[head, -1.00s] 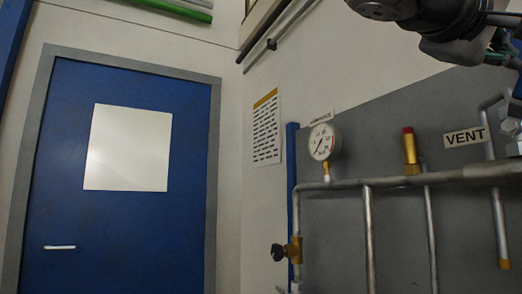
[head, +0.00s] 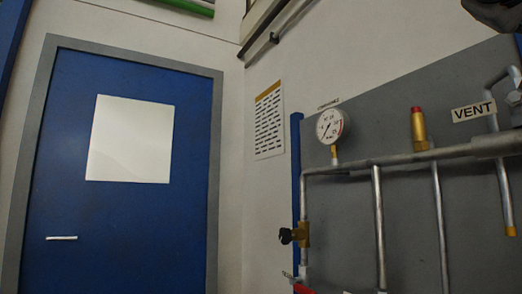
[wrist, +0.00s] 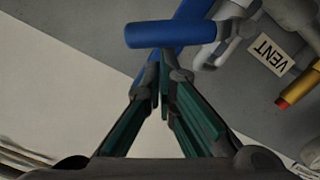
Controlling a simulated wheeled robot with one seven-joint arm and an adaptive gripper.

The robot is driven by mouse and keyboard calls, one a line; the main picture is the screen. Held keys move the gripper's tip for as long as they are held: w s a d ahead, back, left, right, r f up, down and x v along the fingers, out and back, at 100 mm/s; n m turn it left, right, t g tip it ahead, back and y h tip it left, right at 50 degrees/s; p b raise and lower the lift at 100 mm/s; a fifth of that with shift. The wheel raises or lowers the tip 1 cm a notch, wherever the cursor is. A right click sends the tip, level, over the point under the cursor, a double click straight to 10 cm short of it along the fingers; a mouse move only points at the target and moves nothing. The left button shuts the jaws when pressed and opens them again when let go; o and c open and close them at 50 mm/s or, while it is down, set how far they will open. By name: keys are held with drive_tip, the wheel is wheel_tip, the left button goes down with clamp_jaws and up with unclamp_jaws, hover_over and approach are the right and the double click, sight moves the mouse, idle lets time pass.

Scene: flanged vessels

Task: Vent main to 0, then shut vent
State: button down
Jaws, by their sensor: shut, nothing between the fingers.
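The round white gauge (head: 332,126) stands on the pipe at the panel's left; its needle points toward the lower left, but the numbers are too small to read. The VENT label (head: 474,111) is at the panel's right, beside a bent pipe (head: 507,190). It also shows, upside down, in the wrist view (wrist: 272,54). There a blue bar-shaped handle (wrist: 165,34) lies just beyond my gripper (wrist: 161,80). My gripper is shut and empty, its fingertips close to the handle; contact cannot be told. The vent valve's body is mostly out of the head view.
A red-capped brass fitting (head: 418,128) rises from the main pipe (head: 400,160). A black-knobbed brass valve (head: 295,235) is at the lower left of the piping. A blue door (head: 130,220) is at left. The wall between door and panel carries a notice (head: 269,120).

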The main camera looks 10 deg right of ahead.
drive_tip(key=shift+s+d+f+m+b, duration=0.2)
drive_tip(key=shift+s+f+m+b, duration=0.45)
drive_tip(key=shift+m+b, duration=0.45)
drive_tip(key=shift+s+d+f+m+b, duration=0.15)
drive_tip(key=shift+s+f+m+b, duration=0.25)
drive_tip(key=shift+f+m+b, duration=0.7)
drive_tip(key=shift+s+d+f+m+b, duration=0.25)
drive_tip(key=shift+s+m+b, duration=0.45)
drive_tip(key=shift+b, duration=0.75)
drive_tip(key=shift+w, duration=0.15)
